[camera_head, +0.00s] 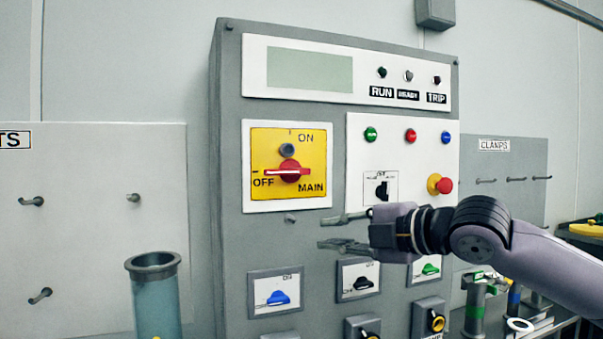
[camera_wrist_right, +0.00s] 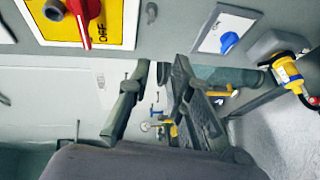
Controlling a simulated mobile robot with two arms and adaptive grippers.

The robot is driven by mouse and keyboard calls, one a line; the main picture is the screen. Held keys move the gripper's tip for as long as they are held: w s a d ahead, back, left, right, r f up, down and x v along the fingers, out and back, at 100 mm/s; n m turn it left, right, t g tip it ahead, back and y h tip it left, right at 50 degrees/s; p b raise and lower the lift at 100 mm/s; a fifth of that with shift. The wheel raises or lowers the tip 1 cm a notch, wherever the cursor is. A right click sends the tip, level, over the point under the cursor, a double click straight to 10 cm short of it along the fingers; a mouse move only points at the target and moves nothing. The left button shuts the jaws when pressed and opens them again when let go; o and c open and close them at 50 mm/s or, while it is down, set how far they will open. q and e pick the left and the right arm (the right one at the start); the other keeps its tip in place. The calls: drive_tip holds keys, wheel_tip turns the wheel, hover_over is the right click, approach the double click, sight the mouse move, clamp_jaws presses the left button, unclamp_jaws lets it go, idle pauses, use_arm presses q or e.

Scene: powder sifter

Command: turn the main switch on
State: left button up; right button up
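The main switch (camera_head: 288,171) is a red rotary handle on a yellow plate (camera_head: 310,150) marked ON, OFF and MAIN. Its handle lies horizontal, with its left end by OFF. A round grey knob or lock (camera_head: 287,150) sits just above the handle. The handle also shows at the top of the right wrist view (camera_wrist_right: 84,14). My right gripper (camera_head: 330,231) is in front of the panel, below and to the right of the switch, apart from it. Its fingers are spread and empty; they also show in the wrist view (camera_wrist_right: 157,88). My left gripper is not in view.
The grey cabinet (camera_head: 232,230) carries a display, push buttons and a red emergency button (camera_head: 444,186). Blue (camera_head: 278,297), black and green selector knobs sit below my right gripper. A clear cylinder (camera_head: 155,295) stands at the left. The space left of the gripper is free.

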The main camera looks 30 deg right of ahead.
drive_tip(key=s+d+r+t, duration=0.25)
drive_tip(key=s+r, duration=0.35)
drive_tip(key=r, duration=0.4)
drive_tip(key=p, duration=1.2)
approach(299, 172)
drive_tip(key=w, duration=0.2)
drive_tip(key=w+a, duration=0.1)
drive_tip(key=w, duration=0.5)
drive_tip(key=shift+w+a+r, duration=0.15)
drive_tip(key=shift+a+r, duration=0.05)
drive_tip(key=shift+a, duration=0.1)
drive_tip(key=shift+w+f, duration=0.1)
drive_tip(key=shift+w, duration=0.25)
clamp_jaws()
